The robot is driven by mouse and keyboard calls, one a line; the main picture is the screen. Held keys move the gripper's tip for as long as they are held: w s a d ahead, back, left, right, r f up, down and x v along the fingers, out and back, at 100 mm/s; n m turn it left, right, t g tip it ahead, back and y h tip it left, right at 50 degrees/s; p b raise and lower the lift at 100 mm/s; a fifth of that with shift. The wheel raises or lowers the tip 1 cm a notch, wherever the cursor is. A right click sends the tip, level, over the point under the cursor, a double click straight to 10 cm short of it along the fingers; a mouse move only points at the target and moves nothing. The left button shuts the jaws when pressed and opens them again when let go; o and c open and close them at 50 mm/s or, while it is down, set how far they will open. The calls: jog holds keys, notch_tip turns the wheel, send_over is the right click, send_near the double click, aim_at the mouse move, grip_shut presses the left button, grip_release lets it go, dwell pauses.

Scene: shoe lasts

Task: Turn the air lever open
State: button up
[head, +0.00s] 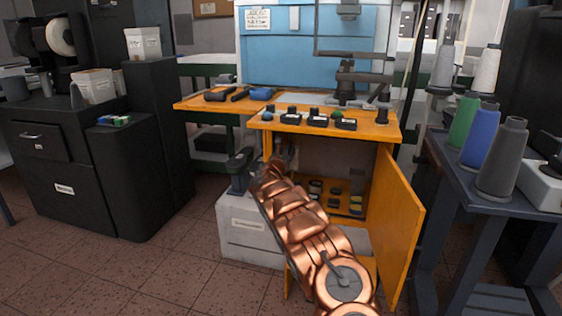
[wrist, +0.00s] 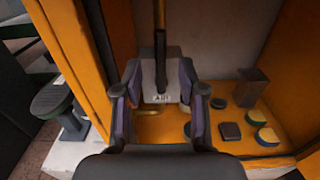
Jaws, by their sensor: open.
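In the wrist view a pale block with a dark label (wrist: 161,97) stands inside the orange cabinet; its lettering is small and seems to read AIR. A dark upright bar (wrist: 160,50), which looks like the air lever, rises above it on a brass-coloured pipe. My gripper (wrist: 161,108) is open, with one finger on each side of the block. I cannot tell whether either finger touches it. In the head view my gripper (head: 277,162) is at the cabinet's left opening, and my copper arm hides the lever.
The cabinet door (head: 397,225) stands open on the right. Several dark, green and yellow pieces (wrist: 230,131) lie on the cabinet floor. The orange bench top (head: 385,130) is above.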

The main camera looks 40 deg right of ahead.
jog(key=v, duration=0.7)
dwell(0.3)
jog(key=shift+a+f, duration=0.1)
dwell(0.5)
